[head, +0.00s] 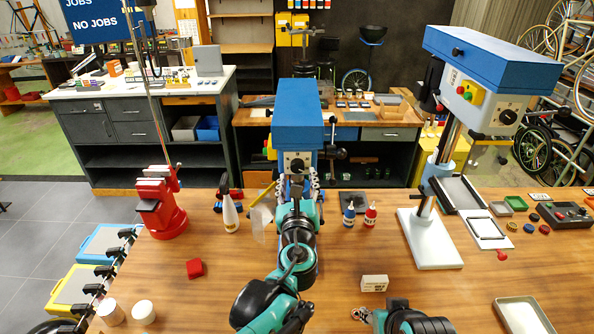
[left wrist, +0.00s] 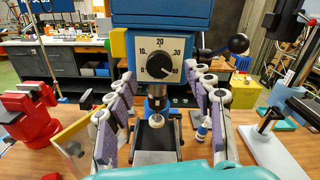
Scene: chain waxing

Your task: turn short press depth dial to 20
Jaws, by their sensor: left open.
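The short press (head: 298,115) has a blue head and stands in the middle of the bench, facing me. Its depth dial (left wrist: 159,64) is a black knob on a pale plate marked with numbers, 20 at the top and 0 at lower left. I cannot read the knob's pointer surely. My left gripper (head: 297,184) is open in front of the press; in the left wrist view its fingers (left wrist: 160,100) are spread either side of and below the dial, apart from it. My right gripper (head: 364,314) is low at the front edge, partly cut off.
A taller blue-topped press (head: 440,150) stands at the right. A red stand (head: 160,205) and a white spray bottle (head: 229,212) are at the left. Two small bottles (head: 370,215) stand right of the short press. A small box (head: 374,283) lies near my right gripper.

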